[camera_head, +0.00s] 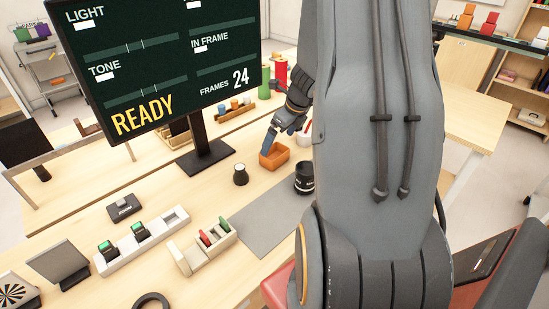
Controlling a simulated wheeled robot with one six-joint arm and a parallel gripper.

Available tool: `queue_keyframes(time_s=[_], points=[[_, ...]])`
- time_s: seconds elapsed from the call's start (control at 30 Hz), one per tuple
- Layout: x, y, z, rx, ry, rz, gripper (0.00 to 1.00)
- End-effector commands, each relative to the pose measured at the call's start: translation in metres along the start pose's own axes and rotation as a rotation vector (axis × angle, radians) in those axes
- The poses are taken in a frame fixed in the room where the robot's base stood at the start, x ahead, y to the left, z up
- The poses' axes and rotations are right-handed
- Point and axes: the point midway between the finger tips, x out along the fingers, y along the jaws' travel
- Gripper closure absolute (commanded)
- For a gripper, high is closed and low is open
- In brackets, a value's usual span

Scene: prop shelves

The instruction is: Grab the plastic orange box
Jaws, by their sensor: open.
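The orange plastic box (273,161) is a small open-topped box on the light wooden table, just right of the monitor stand. My gripper (270,147) reaches down from the upper right, with its fingers at the box's far left part. The fingertips overlap the box in this view, and I cannot tell whether they touch it or are inside it. My gripper is open. My large grey arm fills the right middle of the view and hides the table behind it.
A big monitor on a black stand (207,157) is left of the box. A black lens (304,178) and a small dark knob-like object (240,174) stand in front. A grey mat (262,222) and beige holders (202,247) lie nearer. A wooden rack (235,112) stands behind.

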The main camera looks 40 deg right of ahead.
Motion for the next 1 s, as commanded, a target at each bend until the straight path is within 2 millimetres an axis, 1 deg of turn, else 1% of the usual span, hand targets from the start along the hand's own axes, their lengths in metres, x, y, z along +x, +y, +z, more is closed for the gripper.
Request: queue_keyframes(time_s=[0.03, 0.1, 0.37, 0.6, 0.7, 0.8, 1.0], points=[[0.003, -0.006, -0.002, 0.040, -0.003, -0.004, 0.00], [0.009, -0.009, -0.003, 0.067, -0.005, -0.007, 0.00], [0.034, -0.007, -0.003, 0.067, -0.006, -0.006, 0.00], [0.067, -0.005, -0.004, 0.065, -0.004, -0.005, 0.00], [0.076, -0.005, -0.003, 0.063, -0.005, -0.006, 0.00], [0.080, -0.005, -0.004, 0.064, -0.006, -0.007, 0.00], [0.080, -0.005, -0.003, 0.063, -0.006, -0.007, 0.00]])
